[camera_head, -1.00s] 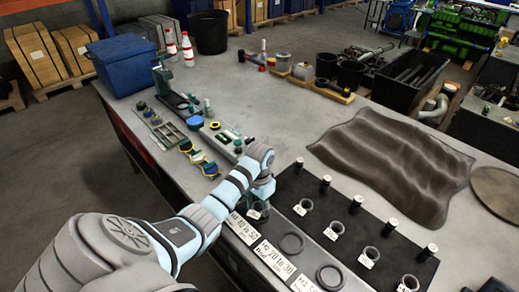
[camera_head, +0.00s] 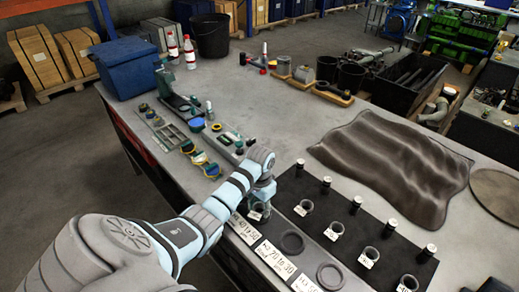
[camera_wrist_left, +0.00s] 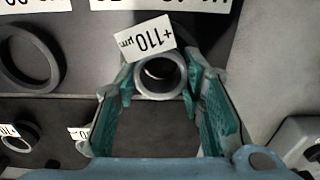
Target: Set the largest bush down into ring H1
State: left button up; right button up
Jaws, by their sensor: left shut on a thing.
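My left gripper (camera_head: 261,205) is at the near left end of the black board, pointing down. In the left wrist view its teal fingers (camera_wrist_left: 163,95) are shut on a grey bush (camera_wrist_left: 160,76) with a "+110 µm" tag. The head view shows that tag (camera_head: 257,214) below the fingers, which mostly hide the bush. I cannot tell whether the bush touches the board. Flat dark rings lie by the number cards, one near the middle card (camera_head: 292,243) and one further right (camera_head: 330,275); I cannot read which is H1. My right gripper is out of view.
Several smaller tagged bushes, including one nearby (camera_head: 305,207), stand in a row on the board, with upright pegs (camera_head: 326,184) behind them. A wrinkled dark cloth (camera_head: 395,160) lies beyond. Small parts and trays (camera_head: 172,134) are to the left. The table between is clear.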

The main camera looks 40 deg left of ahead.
pick_arm(q)
jog(key=shift+s+d+f+g, duration=0.3)
jog(key=shift+s+d+f, duration=0.15)
jog(key=shift+f, duration=0.15)
jog(key=o, duration=1.1)
jog(key=shift+o, duration=0.8)
jog(key=shift+w+a+f, duration=0.1)
jog(key=shift+w+a, duration=0.05)
jog(key=shift+w, duration=0.2)
jog(key=shift+a, duration=0.25)
jog(key=shift+r, duration=0.2)
